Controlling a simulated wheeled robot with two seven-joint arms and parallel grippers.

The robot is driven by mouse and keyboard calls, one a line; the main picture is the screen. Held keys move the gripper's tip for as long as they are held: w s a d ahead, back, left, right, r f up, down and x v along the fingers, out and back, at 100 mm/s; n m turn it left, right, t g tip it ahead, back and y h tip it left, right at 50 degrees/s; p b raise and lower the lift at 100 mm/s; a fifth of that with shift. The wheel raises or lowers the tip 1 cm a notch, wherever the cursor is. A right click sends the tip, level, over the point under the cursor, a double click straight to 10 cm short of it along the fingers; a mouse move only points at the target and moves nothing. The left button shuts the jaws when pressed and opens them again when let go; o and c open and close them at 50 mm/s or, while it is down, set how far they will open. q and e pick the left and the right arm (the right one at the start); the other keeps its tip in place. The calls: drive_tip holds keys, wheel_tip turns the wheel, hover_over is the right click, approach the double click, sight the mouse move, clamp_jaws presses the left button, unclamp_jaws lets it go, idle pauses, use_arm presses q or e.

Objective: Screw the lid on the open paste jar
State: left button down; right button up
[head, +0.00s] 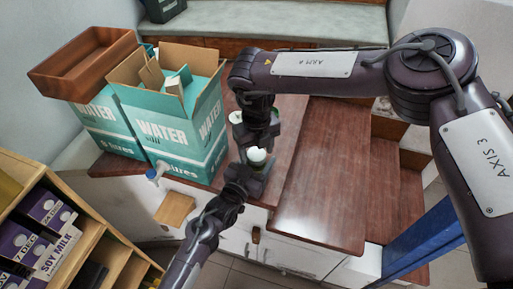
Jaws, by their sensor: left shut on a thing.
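A small white round piece (257,155) shows on the wooden top between my two grippers. It looks like the paste jar or its lid; I cannot tell which. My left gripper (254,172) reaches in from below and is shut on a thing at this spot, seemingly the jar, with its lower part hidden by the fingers. My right gripper (259,139) points down just behind and above the white piece. Its fingers are dark and overlap, so I cannot see whether they hold the lid.
Another small white item (235,117) stands just left of my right gripper. Teal water cartons (183,128) stand at the left, one open, with a brown tray (84,66) on top. The wooden top (325,190) is clear at the right. A shelf of soy milk (52,255) is lower left.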

drive_tip(key=c, duration=0.9)
drive_tip(key=m, duration=0.8)
drive_tip(key=shift+f, duration=0.1)
drive_tip(key=m, duration=0.9)
drive_tip(key=shift+m, duration=0.4)
drive_tip(key=m, duration=1)
drive_tip(key=shift+m, duration=0.3)
drive_tip(key=m, duration=0.9)
drive_tip(key=o, duration=1.2)
wheel_tip(320, 180, up, 12)
